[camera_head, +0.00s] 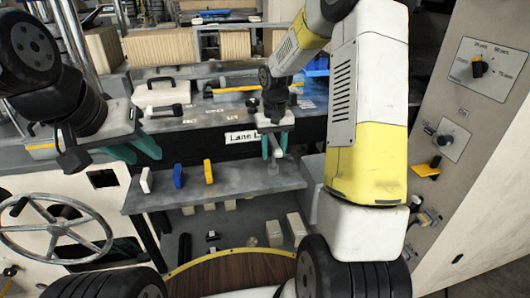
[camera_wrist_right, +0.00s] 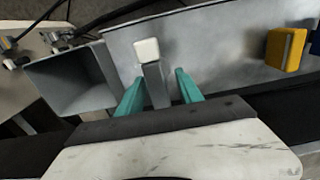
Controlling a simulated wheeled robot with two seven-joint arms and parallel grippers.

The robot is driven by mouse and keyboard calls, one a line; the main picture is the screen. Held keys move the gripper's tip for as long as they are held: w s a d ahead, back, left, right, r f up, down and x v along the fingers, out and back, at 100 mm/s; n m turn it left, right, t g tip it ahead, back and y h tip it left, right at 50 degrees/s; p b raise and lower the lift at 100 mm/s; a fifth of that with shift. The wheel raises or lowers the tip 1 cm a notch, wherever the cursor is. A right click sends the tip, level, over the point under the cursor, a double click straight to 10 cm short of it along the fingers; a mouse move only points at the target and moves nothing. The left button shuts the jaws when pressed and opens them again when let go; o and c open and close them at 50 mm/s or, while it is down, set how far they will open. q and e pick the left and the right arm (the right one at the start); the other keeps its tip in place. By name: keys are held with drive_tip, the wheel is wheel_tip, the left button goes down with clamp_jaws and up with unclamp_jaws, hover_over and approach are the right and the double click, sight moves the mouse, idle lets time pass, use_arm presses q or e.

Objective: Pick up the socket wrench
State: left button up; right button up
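A grey bar with a pale block at its end (camera_wrist_right: 154,80) shows in the right wrist view and looks like the socket wrench, though I cannot be sure. My right gripper (camera_wrist_right: 158,92) has its teal fingers on either side of this bar, with a gap on both sides, so it is open. In the head view the right gripper (camera_head: 272,147) hangs over the grey shelf, and a grey piece shows just below its fingers. My left gripper (camera_head: 135,151) is at the left, its teal fingers apart and empty, in front of the bench.
On the grey shelf (camera_head: 235,186) stand a white block (camera_head: 146,180), a blue block (camera_head: 178,176) and a yellow block (camera_head: 208,171), left of my right gripper. A white case (camera_head: 160,92) sits on the upper bench. A handwheel (camera_head: 52,228) is at left, a control panel (camera_head: 482,100) at right.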

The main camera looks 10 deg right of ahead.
clamp_jaws()
drive_tip(key=shift+r, duration=0.1)
